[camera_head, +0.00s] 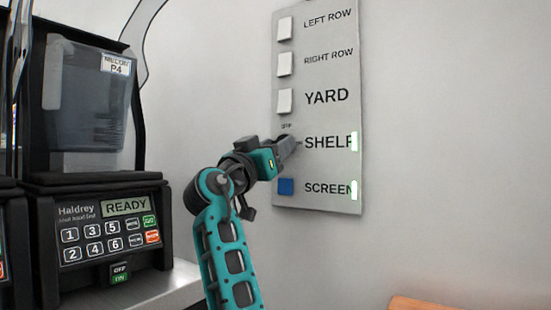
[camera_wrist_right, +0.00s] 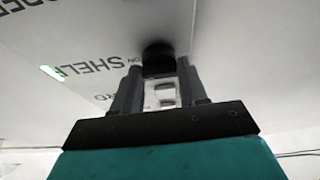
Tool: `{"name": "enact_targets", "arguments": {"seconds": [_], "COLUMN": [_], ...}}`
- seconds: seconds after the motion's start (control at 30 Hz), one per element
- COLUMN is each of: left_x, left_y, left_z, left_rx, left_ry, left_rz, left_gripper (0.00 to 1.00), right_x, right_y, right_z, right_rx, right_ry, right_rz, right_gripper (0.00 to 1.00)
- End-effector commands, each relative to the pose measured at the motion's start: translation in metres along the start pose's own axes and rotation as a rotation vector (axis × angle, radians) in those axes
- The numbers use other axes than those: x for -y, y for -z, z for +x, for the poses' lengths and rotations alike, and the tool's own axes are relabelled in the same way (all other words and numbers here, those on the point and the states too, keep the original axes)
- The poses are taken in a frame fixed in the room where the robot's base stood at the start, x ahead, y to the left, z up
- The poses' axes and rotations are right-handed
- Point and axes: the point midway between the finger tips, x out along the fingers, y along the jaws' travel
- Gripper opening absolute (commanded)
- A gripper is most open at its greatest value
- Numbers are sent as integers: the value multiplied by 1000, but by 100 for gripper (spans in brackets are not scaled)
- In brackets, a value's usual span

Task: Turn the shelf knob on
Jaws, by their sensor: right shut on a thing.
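A grey wall panel (camera_head: 318,120) carries a column of labelled controls. The SHELF knob (camera_wrist_right: 158,58) is round and dark in the right wrist view; in the head view the gripper mostly covers it. My right gripper (camera_head: 287,147) is at the SHELF row, its fingers on either side of the knob and shut on it. In the right wrist view the gripper (camera_wrist_right: 158,80) points straight at the panel. A green-white light (camera_head: 354,141) glows beside the SHELF label. My left gripper is not in view.
White switches (camera_head: 285,64) sit above the SHELF row. A black Haldrey machine (camera_head: 105,225) stands on a counter at left. A wooden edge (camera_head: 425,304) shows at lower right.

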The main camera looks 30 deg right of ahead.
Motion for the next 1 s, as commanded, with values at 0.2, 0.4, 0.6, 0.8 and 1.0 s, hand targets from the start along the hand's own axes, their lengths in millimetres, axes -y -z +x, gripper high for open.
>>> {"name": "enact_targets", "arguments": {"seconds": [0.2, 0.4, 0.6, 0.8, 1.0], "left_x": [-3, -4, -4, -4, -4], "left_y": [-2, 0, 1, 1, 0], "left_z": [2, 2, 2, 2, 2], "left_rx": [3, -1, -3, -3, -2], "left_ry": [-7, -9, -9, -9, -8], "left_rz": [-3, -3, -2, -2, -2], "left_gripper": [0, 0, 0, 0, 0], "right_x": [1, 1, 1, 1, 1], "right_y": [-1, 0, 0, 0, 0], "right_z": [-1, 0, 0, 0, 0], "right_rx": [3, 3, 3, 3, 2], "right_ry": [-18, -23, -22, -22, -22], "right_rz": [47, 58, 58, 57, 56], "right_gripper": [12, 12, 12, 55, 68]}}
